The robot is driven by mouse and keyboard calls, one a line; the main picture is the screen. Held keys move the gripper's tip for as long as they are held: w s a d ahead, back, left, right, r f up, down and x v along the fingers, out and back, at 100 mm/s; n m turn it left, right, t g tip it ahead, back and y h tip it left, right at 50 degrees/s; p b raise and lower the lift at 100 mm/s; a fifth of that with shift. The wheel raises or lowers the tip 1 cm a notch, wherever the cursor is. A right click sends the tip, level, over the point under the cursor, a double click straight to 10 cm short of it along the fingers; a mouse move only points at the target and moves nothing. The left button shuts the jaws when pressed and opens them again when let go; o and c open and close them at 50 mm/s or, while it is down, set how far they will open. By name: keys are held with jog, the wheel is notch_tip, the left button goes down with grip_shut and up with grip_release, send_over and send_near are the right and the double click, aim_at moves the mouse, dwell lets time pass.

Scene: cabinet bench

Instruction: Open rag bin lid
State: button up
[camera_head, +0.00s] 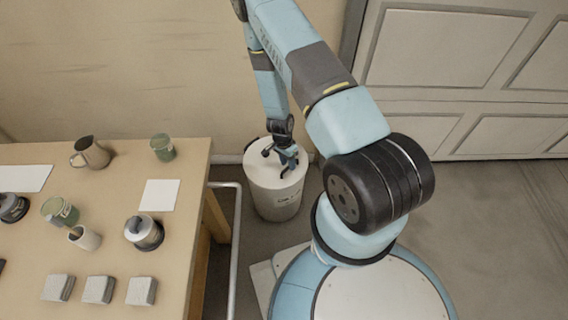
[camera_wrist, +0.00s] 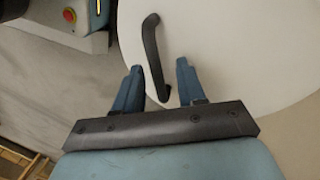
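The rag bin (camera_head: 277,197) is a pale round bin with a small label, standing on the floor to the right of the bench. Its flat white lid (camera_wrist: 235,50) is down on it. A dark curved handle (camera_wrist: 153,55) stands on the lid. My gripper (camera_head: 289,168) is over the lid, pointing down. In the wrist view my gripper (camera_wrist: 160,82) is open, with its two blue fingers apart. The near end of the handle lies between the fingers in the picture. I cannot tell whether either finger touches it.
A wooden bench (camera_head: 110,240) at the left holds a pitcher (camera_head: 91,153), cups, cards and several grey blocks. A pale metal rail (camera_head: 237,240) runs between the bench and the bin. Panelled cabinets (camera_head: 450,50) stand at the back right. Floor at the right is clear.

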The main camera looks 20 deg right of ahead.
jog(key=c, duration=0.7)
grip_shut()
jog(key=shift+w+a, duration=0.1)
jog(key=shift+w, duration=0.05)
